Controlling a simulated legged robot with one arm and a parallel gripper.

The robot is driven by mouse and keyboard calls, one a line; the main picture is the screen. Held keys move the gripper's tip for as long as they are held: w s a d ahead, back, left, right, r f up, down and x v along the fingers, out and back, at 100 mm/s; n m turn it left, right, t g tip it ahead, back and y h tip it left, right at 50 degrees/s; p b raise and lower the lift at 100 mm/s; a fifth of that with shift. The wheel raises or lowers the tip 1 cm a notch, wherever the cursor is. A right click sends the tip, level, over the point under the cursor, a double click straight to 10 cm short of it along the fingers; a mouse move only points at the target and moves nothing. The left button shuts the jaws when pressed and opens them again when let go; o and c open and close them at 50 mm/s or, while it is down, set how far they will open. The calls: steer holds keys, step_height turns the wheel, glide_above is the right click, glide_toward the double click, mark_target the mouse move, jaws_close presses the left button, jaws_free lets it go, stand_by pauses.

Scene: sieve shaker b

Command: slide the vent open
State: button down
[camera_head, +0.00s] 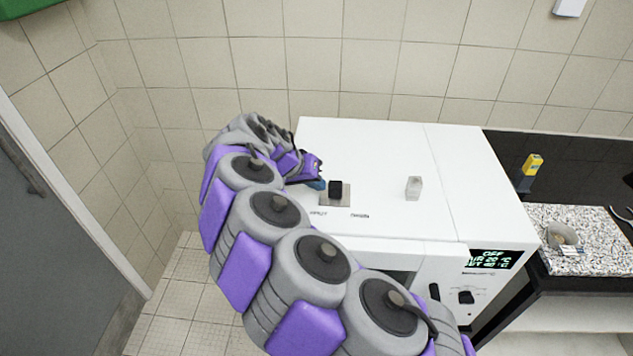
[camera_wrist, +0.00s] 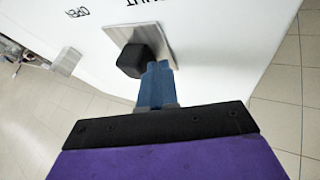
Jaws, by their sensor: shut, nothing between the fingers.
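The vent slider is a small black knob (camera_head: 335,188) on a metal plate (camera_head: 336,200), set in the top of a white machine (camera_head: 385,150). The wrist view shows the knob (camera_wrist: 132,60) on its plate (camera_wrist: 116,33), with "OPEN" printed to the left and part of another word above. My gripper (camera_head: 318,184) is just left of the knob in the head view. Its blue fingers (camera_wrist: 158,70) are shut with nothing between them. The fingertips are right beside the knob; I cannot tell whether they touch it.
A clear block-like piece (camera_head: 414,188) stands on the machine top to the right. The front has a lit display (camera_head: 490,259). A tiled wall stands behind.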

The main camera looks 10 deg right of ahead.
mark_target(344, 197)
steer(key=shift+a, duration=0.35)
steer(key=d, duration=0.2)
steer(key=s+d+p, duration=0.1)
steer(key=d, duration=0.2)
steer(key=s+d, duration=0.1)
steer(key=d, duration=0.1)
steer(key=shift+s+d, duration=0.15)
steer(key=shift+d, duration=0.2)
steer(key=shift+a, duration=0.35)
steer(key=shift+d, duration=0.1)
steer(key=shift+d, duration=0.1)
